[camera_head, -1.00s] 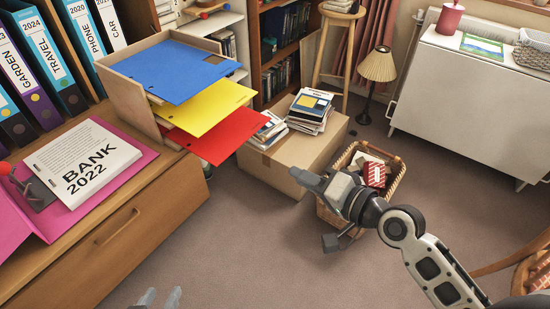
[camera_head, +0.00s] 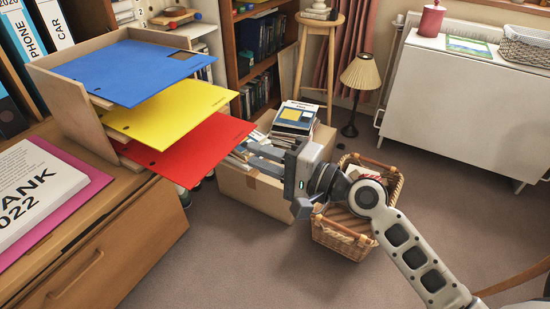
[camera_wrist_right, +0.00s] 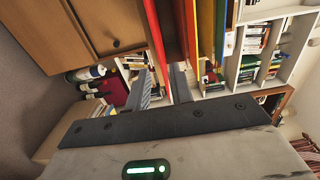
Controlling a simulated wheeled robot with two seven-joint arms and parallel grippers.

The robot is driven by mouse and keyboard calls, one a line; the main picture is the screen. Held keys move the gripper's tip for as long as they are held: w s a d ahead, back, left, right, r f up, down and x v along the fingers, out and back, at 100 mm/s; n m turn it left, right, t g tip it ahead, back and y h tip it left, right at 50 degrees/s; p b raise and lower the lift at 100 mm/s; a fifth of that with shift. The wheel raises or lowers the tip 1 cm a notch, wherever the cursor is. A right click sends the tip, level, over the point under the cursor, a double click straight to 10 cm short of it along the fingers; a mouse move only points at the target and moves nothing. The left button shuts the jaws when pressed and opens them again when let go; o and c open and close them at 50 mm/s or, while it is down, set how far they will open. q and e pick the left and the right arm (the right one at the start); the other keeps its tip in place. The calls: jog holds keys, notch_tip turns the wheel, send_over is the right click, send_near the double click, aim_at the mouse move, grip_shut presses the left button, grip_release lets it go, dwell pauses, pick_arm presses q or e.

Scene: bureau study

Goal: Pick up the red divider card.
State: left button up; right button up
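The red divider card (camera_head: 198,152) is the lowest of three cards jutting from a wooden sorter (camera_head: 75,105) on the cabinet. Its right edge hangs free past the cabinet. My right gripper (camera_head: 250,154) is just right of that edge, fingers pointing left toward it. I cannot tell whether the fingertips touch the card. My left gripper is out of view.
The yellow card (camera_head: 172,110) and blue card (camera_head: 125,70) jut out above the red one. A wicker basket (camera_head: 342,240) stands below my right arm. The floor in front is clear.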

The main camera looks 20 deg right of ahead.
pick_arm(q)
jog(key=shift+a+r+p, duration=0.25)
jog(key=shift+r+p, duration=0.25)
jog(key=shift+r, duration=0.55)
pick_arm(e)
jog(key=shift+x, duration=2.65)
jog(key=shift+a, duration=0.1)
grip_shut()
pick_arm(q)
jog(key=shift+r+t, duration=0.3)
pick_arm(e)
jog(key=shift+r, duration=0.2)
